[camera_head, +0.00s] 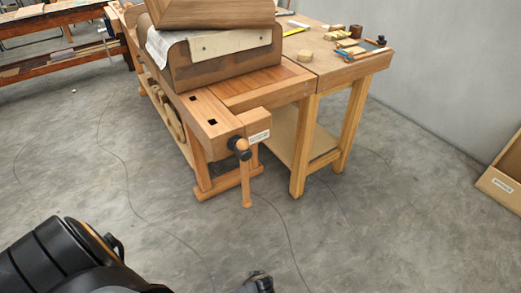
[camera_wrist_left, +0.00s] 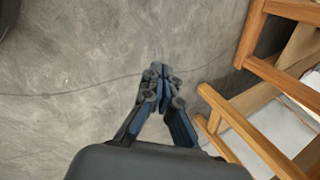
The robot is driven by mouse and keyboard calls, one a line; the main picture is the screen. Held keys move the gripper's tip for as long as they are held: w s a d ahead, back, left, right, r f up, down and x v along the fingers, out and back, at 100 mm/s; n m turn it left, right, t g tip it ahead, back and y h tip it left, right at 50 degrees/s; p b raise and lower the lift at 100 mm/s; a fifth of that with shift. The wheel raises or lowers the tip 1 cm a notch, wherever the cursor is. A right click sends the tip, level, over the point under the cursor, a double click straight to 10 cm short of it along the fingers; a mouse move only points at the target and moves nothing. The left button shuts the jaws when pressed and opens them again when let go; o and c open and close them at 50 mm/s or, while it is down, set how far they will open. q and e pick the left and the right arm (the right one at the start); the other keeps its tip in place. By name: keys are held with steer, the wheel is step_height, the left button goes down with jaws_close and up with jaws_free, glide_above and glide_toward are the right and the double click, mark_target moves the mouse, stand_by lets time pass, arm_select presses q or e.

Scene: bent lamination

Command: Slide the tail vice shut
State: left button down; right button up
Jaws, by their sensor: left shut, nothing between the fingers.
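The tail vice (camera_head: 233,126) is a wooden block at the near end of the workbench (camera_head: 262,86). It has a dark screw collar, a round knob and a wooden handle (camera_head: 246,185) hanging down. I cannot tell whether there is a gap at its jaw. My left gripper (camera_wrist_left: 160,78) is shut and empty in the left wrist view, above the bare floor and beside the wooden bench legs. In the head view my left arm comes in at the lower left, and the gripper (camera_head: 262,280) shows only partly at the bottom edge, apart from the vice. My right gripper is not in view.
A large curved wooden form with a pale strip (camera_head: 230,43) sits on the bench. A second table (camera_head: 335,62) with small wooden pieces and tools adjoins it on the right. A cardboard box (camera_head: 500,180) stands at the right edge. The floor before the bench is clear except for thin dark lines.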

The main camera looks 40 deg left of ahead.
arm_select(q)
steer(key=w+r+m+t+y+b, duration=0.1)
steer(key=w+r+t+y+b, duration=0.15)
steer(key=w+r, duration=0.75)
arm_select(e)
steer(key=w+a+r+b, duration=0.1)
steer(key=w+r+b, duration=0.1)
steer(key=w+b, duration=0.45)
arm_select(q)
steer(key=n+y+b, duration=0.2)
steer(key=n+y, duration=0.4)
steer(key=y, duration=0.4)
glide_toward(248, 137)
steer(key=shift+t, duration=0.35)
steer(key=x, duration=0.3)
steer(key=b+x, duration=0.1)
steer(key=x, duration=0.2)
steer(key=shift+s+a+f+b, duration=0.1)
steer(key=shift+s+f+b, duration=0.1)
steer(key=shift+b, duration=0.1)
steer(key=shift+w+a, duration=0.2)
steer(key=shift+a, duration=0.25)
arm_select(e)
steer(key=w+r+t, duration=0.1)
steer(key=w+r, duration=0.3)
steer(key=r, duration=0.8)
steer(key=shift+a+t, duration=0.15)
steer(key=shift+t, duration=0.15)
